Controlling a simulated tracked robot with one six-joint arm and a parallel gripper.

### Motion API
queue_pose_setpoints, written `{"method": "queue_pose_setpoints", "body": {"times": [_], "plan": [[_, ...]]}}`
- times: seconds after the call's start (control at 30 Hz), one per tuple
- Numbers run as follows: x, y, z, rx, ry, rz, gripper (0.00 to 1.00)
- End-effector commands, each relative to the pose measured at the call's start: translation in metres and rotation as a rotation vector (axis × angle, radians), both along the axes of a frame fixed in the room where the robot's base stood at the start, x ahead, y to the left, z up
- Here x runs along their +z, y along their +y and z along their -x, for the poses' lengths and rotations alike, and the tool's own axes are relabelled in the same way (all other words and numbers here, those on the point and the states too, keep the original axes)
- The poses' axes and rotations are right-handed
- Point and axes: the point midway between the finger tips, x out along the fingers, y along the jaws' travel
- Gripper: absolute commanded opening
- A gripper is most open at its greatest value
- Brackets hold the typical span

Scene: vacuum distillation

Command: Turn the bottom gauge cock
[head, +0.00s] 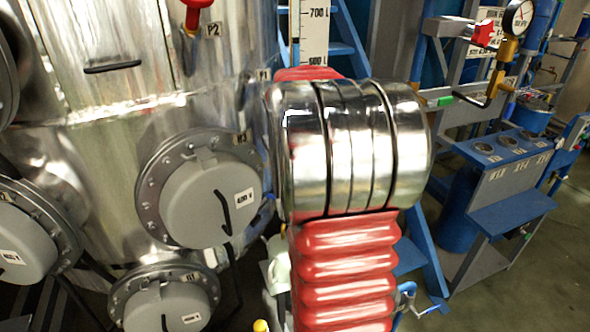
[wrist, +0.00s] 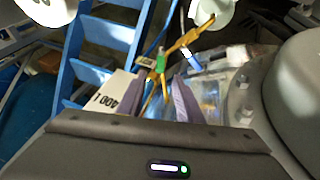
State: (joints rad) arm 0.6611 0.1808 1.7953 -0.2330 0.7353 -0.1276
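In the wrist view, a brass cock (wrist: 188,42) with a small green part (wrist: 161,62) lies just beyond the fingertips. Thin yellow rods run from it down between the fingers. My gripper (wrist: 159,88) has its two purple-grey fingers apart, one on each side of the rods. I cannot tell whether either finger touches them.
A large steel vessel (head: 110,150) with bolted flange covers (head: 208,200) stands close on the left. Blue steps (wrist: 105,45) are behind the scale. A blue control stand (head: 500,150) and a pressure gauge (head: 518,17) are on the right. Open floor (head: 540,270) is at far right.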

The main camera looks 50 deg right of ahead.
Motion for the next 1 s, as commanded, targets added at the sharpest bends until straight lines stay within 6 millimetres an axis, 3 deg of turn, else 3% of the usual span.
{"method": "queue_pose_setpoints", "body": {"times": [0.2, 0.4, 0.77, 1.0], "plan": [[0.035, 0.015, 0.009, 0.002, -0.001, 0.002, 0.33], [0.055, 0.024, 0.015, 0.001, 0.0, 0.002, 0.33], [0.059, 0.026, 0.017, 0.001, 0.001, 0.0, 0.33], [0.062, 0.042, 0.016, 0.016, -0.006, -0.005, 0.17]]}}
